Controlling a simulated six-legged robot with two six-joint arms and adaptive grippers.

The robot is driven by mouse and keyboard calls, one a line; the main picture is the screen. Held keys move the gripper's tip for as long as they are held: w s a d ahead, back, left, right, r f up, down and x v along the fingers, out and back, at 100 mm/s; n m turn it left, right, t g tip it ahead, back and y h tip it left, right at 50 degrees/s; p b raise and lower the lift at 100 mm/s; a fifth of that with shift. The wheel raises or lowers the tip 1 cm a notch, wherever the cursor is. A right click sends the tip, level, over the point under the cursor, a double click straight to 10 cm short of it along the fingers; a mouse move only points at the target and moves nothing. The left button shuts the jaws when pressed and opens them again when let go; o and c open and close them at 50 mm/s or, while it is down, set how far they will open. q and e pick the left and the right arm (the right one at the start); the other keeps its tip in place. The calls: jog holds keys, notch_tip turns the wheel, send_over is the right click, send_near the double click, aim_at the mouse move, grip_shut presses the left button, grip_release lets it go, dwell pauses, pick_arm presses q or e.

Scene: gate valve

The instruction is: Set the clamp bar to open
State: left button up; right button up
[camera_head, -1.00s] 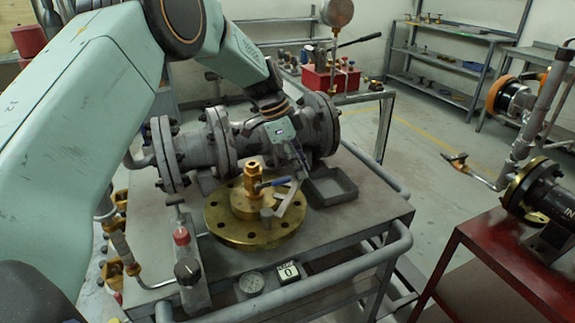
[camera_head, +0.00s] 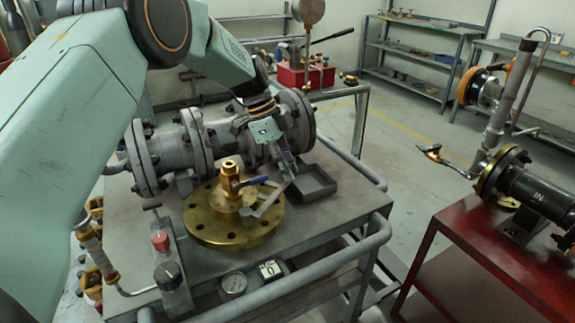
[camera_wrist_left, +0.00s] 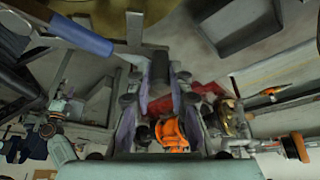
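A brass flange (camera_head: 235,233) lies on the cart top, with an upright brass fitting (camera_head: 230,180) on it. A blue-handled lever (camera_head: 253,182) points right from the fitting, and a pale grey bent bar (camera_head: 265,204) is beside it. I cannot tell which part is the clamp bar. The blue handle also shows in the left wrist view (camera_wrist_left: 80,36). My left gripper (camera_head: 288,168) points down, just right of the lever. Its fingers (camera_wrist_left: 161,88) look apart in the wrist view; a dark grey block shows between or behind them. Contact is unclear. My right gripper is out of view.
A grey flanged pipe (camera_head: 172,150) lies behind the brass flange. An open grey tray (camera_head: 318,188) is close to the left gripper. A gauge (camera_head: 234,284) and cart rail (camera_head: 330,262) are in front. A red stand (camera_head: 470,235) holds a black pipe at right.

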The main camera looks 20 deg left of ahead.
pick_arm(q)
jog(key=shift+o, duration=0.8)
jog(key=shift+s+f, duration=0.1)
jog(key=shift+f, duration=0.05)
jog(key=shift+r, duration=0.25)
jog(key=v, duration=1.1)
jog(key=shift+a+r, duration=0.25)
jog(key=shift+a, duration=0.05)
jog(key=shift+r, duration=0.1)
